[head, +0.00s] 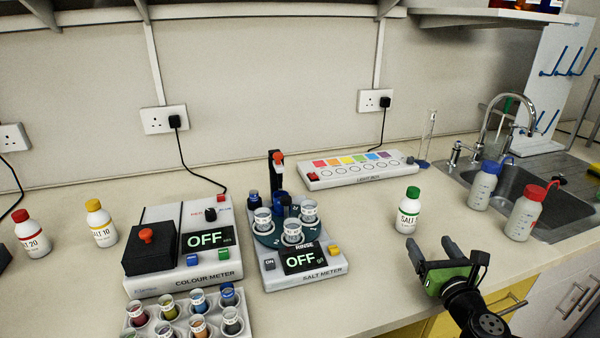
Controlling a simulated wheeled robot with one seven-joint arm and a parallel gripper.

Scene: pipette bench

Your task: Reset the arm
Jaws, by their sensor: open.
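My gripper (432,252) is at the lower right of the head view, over the front part of the bench near its edge. Its two dark fingers are apart, with nothing visible between them. The green part of my gripper faces up. A white bottle with a green cap, labelled SALT (408,213), stands upright on the bench behind my gripper, apart from it.
The salt meter (333,272), holding several cups, is left of my gripper. The colour meter (160,287) and a vial rack (178,302) are farther left. A light box (312,182) lies behind. Blue-capped (484,188) and red-capped (526,215) bottles stand by the sink (515,180).

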